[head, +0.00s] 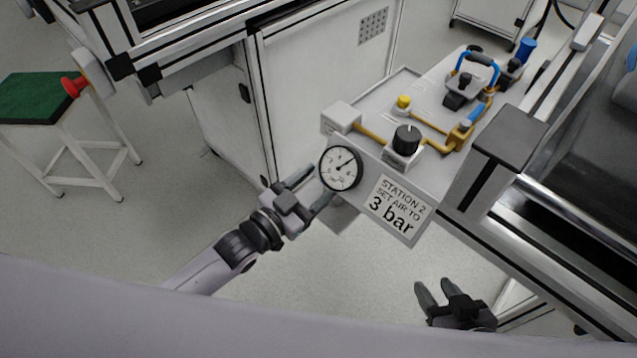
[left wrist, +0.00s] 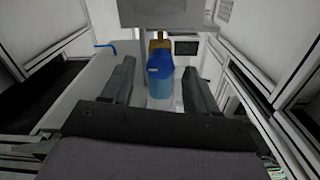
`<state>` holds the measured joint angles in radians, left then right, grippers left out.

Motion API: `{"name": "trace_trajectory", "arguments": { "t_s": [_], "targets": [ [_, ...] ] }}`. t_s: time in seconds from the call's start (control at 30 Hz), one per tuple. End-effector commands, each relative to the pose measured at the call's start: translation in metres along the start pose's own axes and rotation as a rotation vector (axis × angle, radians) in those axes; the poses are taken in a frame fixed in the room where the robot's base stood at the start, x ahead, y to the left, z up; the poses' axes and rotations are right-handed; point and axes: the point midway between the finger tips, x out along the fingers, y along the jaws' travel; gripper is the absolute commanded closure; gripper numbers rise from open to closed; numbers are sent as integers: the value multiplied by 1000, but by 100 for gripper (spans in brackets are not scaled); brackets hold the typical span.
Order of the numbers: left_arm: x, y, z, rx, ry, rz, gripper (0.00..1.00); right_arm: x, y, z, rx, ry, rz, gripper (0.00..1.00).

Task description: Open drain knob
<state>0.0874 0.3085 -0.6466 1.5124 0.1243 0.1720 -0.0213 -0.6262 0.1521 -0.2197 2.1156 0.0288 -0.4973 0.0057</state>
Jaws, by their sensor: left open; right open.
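In the left wrist view a blue, cup-like part (left wrist: 160,82) with a darker blue upper end shows between my left fingers. It hangs below a yellow-orange fitting (left wrist: 160,42). I cannot make out a separate drain knob on it, and this part is hidden in the head view. My left gripper (head: 318,183) is open at the left end of the station panel, beside the round gauge (head: 341,168). It also shows in the left wrist view (left wrist: 158,68), with the fingers apart. My right gripper (head: 434,288) is open and empty below the panel, at the lower right.
The station plate (head: 385,92) carries a black knob (head: 407,139), yellow pipes and a yellow button (head: 403,102). A sign (head: 393,208) reads "Station 2, set air to 3 bar". A grey-topped post (head: 497,137) stands right. A green-topped stool (head: 38,97) stands far left.

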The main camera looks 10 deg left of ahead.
Motion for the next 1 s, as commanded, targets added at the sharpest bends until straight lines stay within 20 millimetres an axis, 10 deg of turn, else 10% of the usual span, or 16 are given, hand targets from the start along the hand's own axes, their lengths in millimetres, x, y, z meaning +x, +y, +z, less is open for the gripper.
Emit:
{"name": "trace_trajectory", "arguments": {
  "t_s": [0.4,0.57,1.0],
  "targets": [
    [9,0,0,-1,-1,0,44,1,-1,-9,-6,19,-2,57],
    [9,0,0,-1,-1,0,96,1,-1,-8,-6,18,-3,57],
    [8,0,-1,-84,-1,0,97,0,0,-8,-1,13,-1,57]
  ]
}}
